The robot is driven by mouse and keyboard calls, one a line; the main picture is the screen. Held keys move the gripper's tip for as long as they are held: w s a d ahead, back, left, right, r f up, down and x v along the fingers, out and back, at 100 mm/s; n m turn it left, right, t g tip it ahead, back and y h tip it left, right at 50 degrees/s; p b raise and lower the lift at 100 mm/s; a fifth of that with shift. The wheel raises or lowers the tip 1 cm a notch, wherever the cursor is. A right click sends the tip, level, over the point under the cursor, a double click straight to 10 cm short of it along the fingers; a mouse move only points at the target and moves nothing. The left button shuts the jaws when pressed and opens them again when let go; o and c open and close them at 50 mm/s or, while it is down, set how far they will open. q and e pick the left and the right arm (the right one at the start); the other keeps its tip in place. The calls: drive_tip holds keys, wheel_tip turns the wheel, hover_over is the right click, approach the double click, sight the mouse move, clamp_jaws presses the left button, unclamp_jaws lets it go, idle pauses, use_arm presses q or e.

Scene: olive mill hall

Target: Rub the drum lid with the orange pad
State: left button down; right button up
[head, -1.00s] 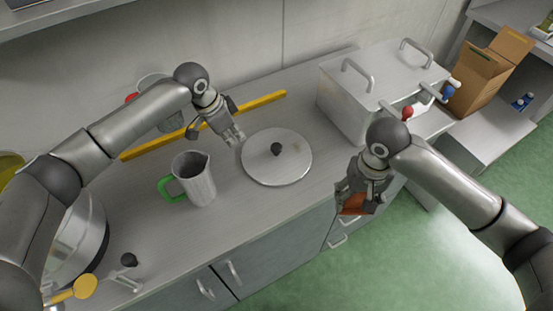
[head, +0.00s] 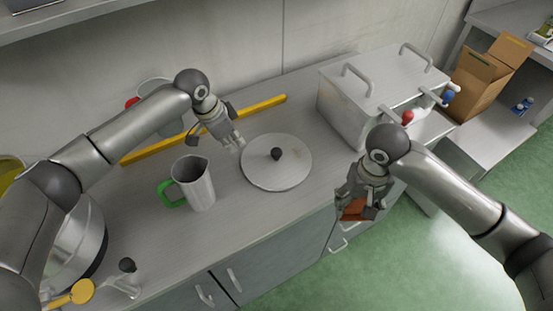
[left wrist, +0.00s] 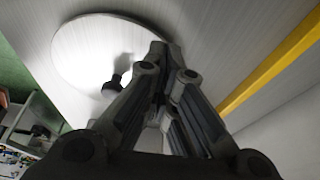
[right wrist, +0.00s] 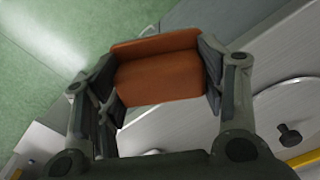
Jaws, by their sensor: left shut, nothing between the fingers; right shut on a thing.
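The drum lid (head: 262,178) is a round pale metal disc with a black knob (head: 276,154). It lies flat on the counter; its rim also shows in the left wrist view (left wrist: 75,65) and in the right wrist view (right wrist: 265,110). My left gripper (head: 238,144) is shut and empty, at the lid's upper left edge. My right gripper (head: 355,208) is shut on the orange pad (head: 354,211), to the right of the lid and past the counter's front edge. The pad shows clearly between the fingers in the right wrist view (right wrist: 160,75).
A metal jug (head: 195,183) with a green handle stands left of the lid. A yellow bar (head: 262,103) lies behind it. A lidded metal box (head: 345,105) stands at the right, with a cardboard box (head: 480,80) beyond. A large pot (head: 85,245) is at the left.

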use_arm(q)
drive_tip(key=shift+f+b, duration=0.6)
drive_tip(key=shift+f, duration=0.9)
use_arm(e)
drive_tip(key=shift+f, duration=0.6)
use_arm(q)
drive_tip(key=shift+r, duration=0.1)
use_arm(e)
drive_tip(key=shift+r, duration=0.1)
wheel_tip(320, 180, up, 6)
drive_tip(key=p, duration=0.6)
use_arm(q)
wheel_tip(320, 180, up, 6)
drive_tip(key=shift+f, duration=0.1)
drive_tip(key=v, duration=1.2)
